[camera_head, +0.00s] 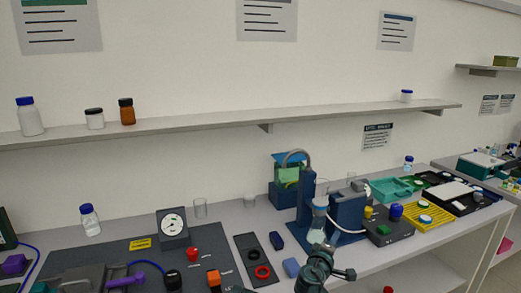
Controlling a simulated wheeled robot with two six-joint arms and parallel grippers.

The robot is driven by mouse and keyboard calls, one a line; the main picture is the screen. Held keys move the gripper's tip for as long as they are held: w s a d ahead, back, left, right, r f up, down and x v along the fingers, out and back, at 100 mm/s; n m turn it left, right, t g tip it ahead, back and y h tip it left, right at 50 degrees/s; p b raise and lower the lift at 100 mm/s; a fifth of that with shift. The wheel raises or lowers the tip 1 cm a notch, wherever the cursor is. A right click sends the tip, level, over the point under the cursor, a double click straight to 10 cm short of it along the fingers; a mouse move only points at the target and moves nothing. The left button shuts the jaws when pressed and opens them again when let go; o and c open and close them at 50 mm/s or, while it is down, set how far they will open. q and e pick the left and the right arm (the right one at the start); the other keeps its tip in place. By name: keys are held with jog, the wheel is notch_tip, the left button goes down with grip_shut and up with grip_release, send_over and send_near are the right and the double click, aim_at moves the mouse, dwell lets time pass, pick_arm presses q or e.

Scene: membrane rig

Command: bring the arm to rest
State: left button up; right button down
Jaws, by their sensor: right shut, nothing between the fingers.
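My right gripper (326,243) comes up from the bottom edge, right of the middle of the head view. It is shut and nothing shows between its fingers. It shows in front of the blue membrane rig (306,198), just below the rig's clear funnel (320,205) in the picture. I cannot tell how far apart they are or whether they touch. My left gripper is not in view.
A grey box with colored knobs (389,228) and a yellow rack (426,217) stand to the right. Bottles stand on the wall shelf (200,122).

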jog(key=s+a+f+m+g+y, duration=0.3)
jog(key=s+a+f+g, duration=0.4)
jog(key=s, duration=0.5)
jog(key=s+a+f+m+g+y, duration=0.3)
jog(key=s+a+f+g, duration=0.4)
jog(key=s+f, duration=0.5)
jog(key=a+y, duration=0.1)
jog(key=a, duration=0.1)
jog(key=shift+s+a+f, duration=0.2)
jog(key=shift+s+a, duration=0.15)
jog(key=shift+s, duration=0.05)
